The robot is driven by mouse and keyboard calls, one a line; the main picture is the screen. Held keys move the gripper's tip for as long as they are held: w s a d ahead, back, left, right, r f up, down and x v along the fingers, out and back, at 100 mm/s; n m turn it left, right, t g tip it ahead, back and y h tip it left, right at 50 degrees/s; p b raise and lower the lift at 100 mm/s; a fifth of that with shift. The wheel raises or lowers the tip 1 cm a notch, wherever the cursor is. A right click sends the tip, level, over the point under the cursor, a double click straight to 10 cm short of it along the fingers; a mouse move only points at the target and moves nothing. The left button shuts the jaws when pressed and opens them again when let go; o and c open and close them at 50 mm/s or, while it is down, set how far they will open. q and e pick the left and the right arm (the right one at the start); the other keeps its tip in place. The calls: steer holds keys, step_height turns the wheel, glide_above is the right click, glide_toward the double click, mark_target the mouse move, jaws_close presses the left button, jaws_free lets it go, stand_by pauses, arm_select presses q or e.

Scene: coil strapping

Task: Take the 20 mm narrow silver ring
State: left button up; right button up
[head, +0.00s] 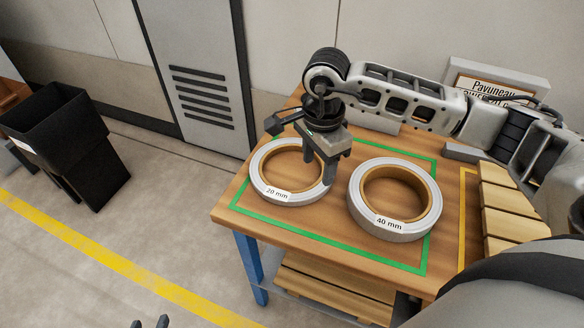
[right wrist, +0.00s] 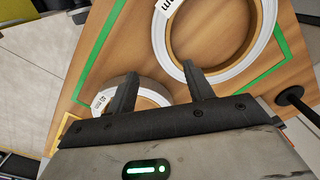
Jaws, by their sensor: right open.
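The ring labelled 20 mm (head: 262,189), silver with a brown inner band, lies flat on the left of the table. It also shows at the top of the right wrist view (right wrist: 160,45). The ring labelled 40 mm (head: 367,218) lies to its right, and shows partly behind a finger in the right wrist view (right wrist: 103,97). My right gripper (head: 319,168) is open, pointing down at the right side of the 20 mm ring and hiding part of it. I cannot tell whether its fingers touch the ring. My left gripper (head: 149,323) shows only two separated fingertips at the bottom edge.
The wooden table (head: 300,238) has a green outline around both rings and a yellow outline at right. Wooden slats (head: 505,205) lie at the right, and a sign (head: 492,85) stands at the back. A black bin (head: 60,135) is on the floor at far left.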

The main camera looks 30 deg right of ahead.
mark_target(310, 192)
step_height(310, 192, down, 3)
steer(key=f, duration=0.2)
steer(key=a+f, duration=0.1)
steer(key=f, duration=0.1)
steer(key=shift+w+p, duration=0.2)
steer(key=shift+p, duration=0.15)
steer(key=shift+f, duration=0.65)
jaws_close()
steer(key=shift+w+r, duration=0.1)
steer(key=shift+r, duration=0.05)
